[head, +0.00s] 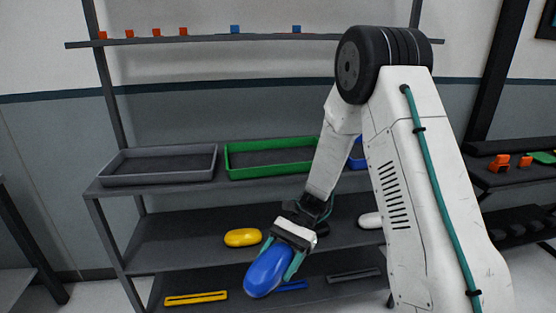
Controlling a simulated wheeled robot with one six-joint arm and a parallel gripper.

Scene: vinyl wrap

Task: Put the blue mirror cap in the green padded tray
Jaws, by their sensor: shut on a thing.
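The blue mirror cap (266,272) is a rounded, glossy shell held in my gripper (284,262). My gripper points down and its teal fingers are shut on the cap, in front of the shelf's lower levels. The green padded tray (228,164) has a green rim and a dark lining and stands on the shelf above and behind my gripper. Its inside looks empty where I can see it. My arm is close to its right end and covers part of that area.
A grey tray (158,180) stands left of the green one, and a blue tray (357,155) is partly hidden behind my arm. A yellow cap (242,237) and a white cap (371,220) lie on the middle shelf. A yellow strip tool (196,298) lies lower.

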